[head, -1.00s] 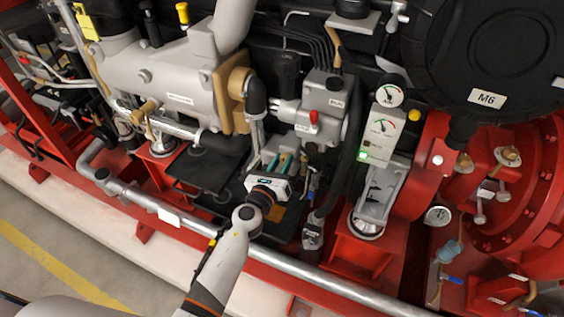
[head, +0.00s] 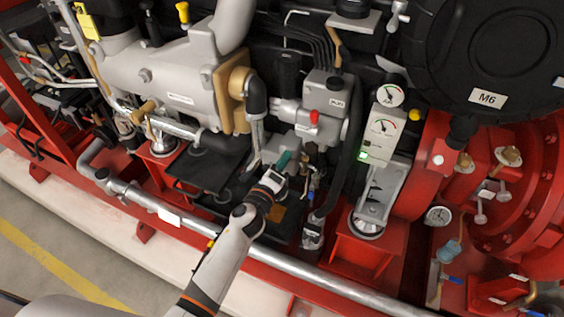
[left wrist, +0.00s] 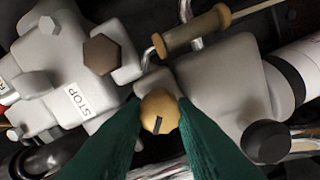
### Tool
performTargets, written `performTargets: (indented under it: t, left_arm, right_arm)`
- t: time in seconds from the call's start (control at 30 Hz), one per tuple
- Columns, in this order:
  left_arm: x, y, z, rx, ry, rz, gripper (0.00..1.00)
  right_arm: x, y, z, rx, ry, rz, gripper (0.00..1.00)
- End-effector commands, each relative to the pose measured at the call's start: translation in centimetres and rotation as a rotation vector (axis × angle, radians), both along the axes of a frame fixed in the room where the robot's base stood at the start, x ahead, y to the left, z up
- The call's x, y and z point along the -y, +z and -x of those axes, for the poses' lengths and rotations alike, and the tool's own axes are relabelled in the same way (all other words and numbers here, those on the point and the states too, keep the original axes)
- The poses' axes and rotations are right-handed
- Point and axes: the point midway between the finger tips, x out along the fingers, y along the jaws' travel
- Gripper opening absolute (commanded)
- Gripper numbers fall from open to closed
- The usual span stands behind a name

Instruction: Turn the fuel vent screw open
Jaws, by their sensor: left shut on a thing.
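The fuel vent screw (left wrist: 160,112) is a round brass-coloured head with a dark slot, centred in the left wrist view on a grey housing (left wrist: 218,85). The two green fingers of my left gripper (left wrist: 163,122) stand on either side of the screw and are shut on it. In the head view my left gripper (head: 281,162) reaches up into the engine below the grey pump body. The screw is too small or hidden to make out there. My right gripper does not show.
A STOP label (left wrist: 75,98) and a brown hex bolt (left wrist: 101,54) are close to the left of the screw. A brass-ended cylinder (left wrist: 192,32) lies above it, and a black cap (left wrist: 266,141) at right. A silver pipe (head: 262,262) runs along the red frame below.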

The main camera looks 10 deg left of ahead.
Motion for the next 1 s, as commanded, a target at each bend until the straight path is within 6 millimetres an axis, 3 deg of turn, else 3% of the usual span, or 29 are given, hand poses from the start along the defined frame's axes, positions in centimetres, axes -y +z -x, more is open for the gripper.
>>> performTargets:
  t: [1.0]
  left_arm:
    - [0.0,-0.3,0.0,-0.184,0.002,0.932,0.02]
  right_arm:
    - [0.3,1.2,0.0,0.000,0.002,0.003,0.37]
